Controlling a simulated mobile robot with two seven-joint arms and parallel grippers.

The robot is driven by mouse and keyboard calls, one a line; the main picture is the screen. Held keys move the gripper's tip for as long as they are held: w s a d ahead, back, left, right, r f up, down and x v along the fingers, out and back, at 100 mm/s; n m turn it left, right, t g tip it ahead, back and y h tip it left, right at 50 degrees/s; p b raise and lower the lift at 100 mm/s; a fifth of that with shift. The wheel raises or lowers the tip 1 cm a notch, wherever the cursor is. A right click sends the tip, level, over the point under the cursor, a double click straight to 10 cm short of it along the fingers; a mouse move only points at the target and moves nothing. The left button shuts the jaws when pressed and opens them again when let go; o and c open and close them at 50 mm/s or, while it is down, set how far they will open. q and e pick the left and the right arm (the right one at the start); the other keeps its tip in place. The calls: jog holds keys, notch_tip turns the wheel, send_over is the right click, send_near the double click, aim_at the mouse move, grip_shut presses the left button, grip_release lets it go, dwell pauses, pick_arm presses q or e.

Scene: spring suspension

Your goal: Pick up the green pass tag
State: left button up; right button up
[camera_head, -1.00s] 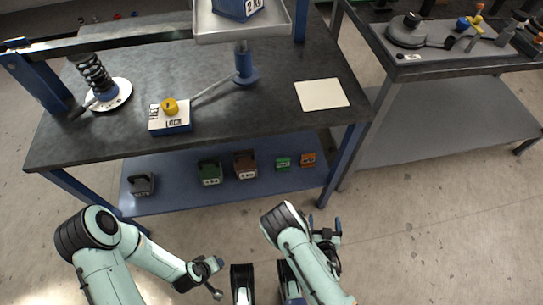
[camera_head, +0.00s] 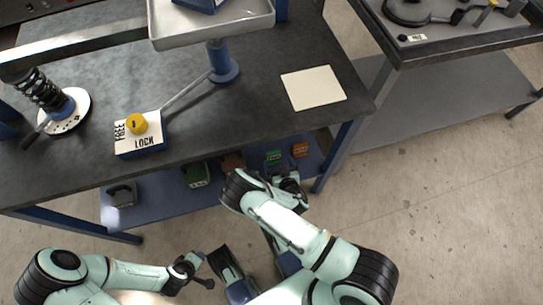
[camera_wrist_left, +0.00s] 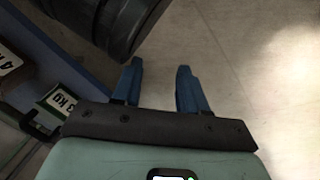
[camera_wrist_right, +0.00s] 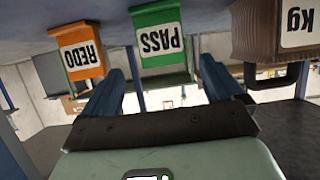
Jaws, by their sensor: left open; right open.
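The green PASS tag (camera_head: 273,157) stands on the low shelf under the workbench, left of an orange REDO tag. In the right wrist view, which is upside down, the PASS tag (camera_wrist_right: 160,32) fills the upper middle, its white label facing me. My right gripper (camera_head: 288,182) is at the shelf's front edge, close to the tag. Its open fingers (camera_wrist_right: 162,72) straddle the tag's width in that picture; how deep they reach is unclear. My left gripper (camera_head: 195,268) is open and empty over the floor, as the left wrist view (camera_wrist_left: 158,90) shows.
The orange REDO tag (camera_head: 300,150) stands close beside the PASS tag. A brown weight (camera_head: 232,161) and a green weight (camera_head: 195,174) stand on its other side. The benchtop (camera_head: 240,120) overhangs the shelf (camera_head: 160,205). A table leg (camera_head: 338,155) stands to the right.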

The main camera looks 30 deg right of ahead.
aim_at(274, 155)
jog(key=b+x, duration=0.1)
jog(key=x, duration=0.2)
jog(key=shift+w+f, duration=0.1)
jog(key=shift+w, duration=0.1)
jog(key=b+x, duration=0.2)
jog(key=x, duration=0.2)
jog(key=shift+w+a, duration=0.1)
jog(key=shift+w, duration=0.25)
pick_arm(q)
jog(key=s+f+g, duration=0.2)
jog(key=s+f, duration=0.3)
jog(key=s, duration=0.1)
jog(key=shift+s+a+n+g, duration=0.3)
jog(key=shift+a, duration=0.15)
pick_arm(e)
jog(key=c, duration=1)
